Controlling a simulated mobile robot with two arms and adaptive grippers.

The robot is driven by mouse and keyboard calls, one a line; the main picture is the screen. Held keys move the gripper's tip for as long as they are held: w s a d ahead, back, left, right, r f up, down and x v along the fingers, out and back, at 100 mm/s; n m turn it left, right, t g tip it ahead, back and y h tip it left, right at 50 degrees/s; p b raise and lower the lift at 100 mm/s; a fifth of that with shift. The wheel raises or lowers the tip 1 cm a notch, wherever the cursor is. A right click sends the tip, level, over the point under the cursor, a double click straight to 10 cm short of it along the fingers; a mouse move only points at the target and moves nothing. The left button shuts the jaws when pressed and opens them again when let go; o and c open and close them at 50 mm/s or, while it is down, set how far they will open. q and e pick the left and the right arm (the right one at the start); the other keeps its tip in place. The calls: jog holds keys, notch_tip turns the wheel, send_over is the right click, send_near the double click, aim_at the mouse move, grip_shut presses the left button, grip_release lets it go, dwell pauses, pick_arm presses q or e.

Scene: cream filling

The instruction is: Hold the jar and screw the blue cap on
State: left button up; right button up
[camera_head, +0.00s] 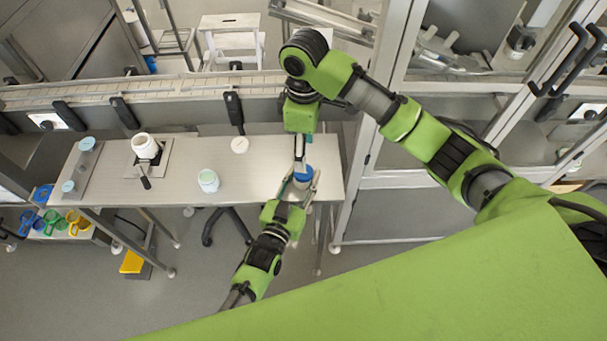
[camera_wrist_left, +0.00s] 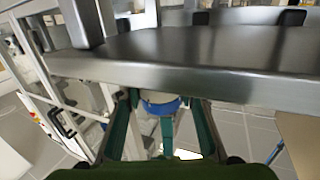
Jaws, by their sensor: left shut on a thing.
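The jar (camera_head: 301,184) is between the fingers of my left gripper (camera_head: 297,190), near the front right end of the steel table. The blue cap (camera_head: 304,173) shows at the jar's top in the head view; whether it is seated cannot be told. The left wrist view shows blue (camera_wrist_left: 162,108) between the two fingers of my left gripper (camera_wrist_left: 163,122), beside the table edge. My right gripper (camera_head: 300,158) points down from behind, with its narrow fingers at the cap. Its fingertips are too small to show whether they grip it.
The steel table (camera_head: 270,165) has free room left of the jar. On it stand an open jar (camera_head: 208,180), a white round piece (camera_head: 240,145) and a white container (camera_head: 145,147). A conveyor (camera_head: 180,88) runs behind. A glass-door cabinet (camera_head: 430,165) stands at right.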

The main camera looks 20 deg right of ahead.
pick_arm(q)
jog(key=o, duration=1.3)
jog(key=shift+s, duration=0.1)
jog(key=v, duration=1.2)
pick_arm(e)
jog(key=shift+f, duration=0.1)
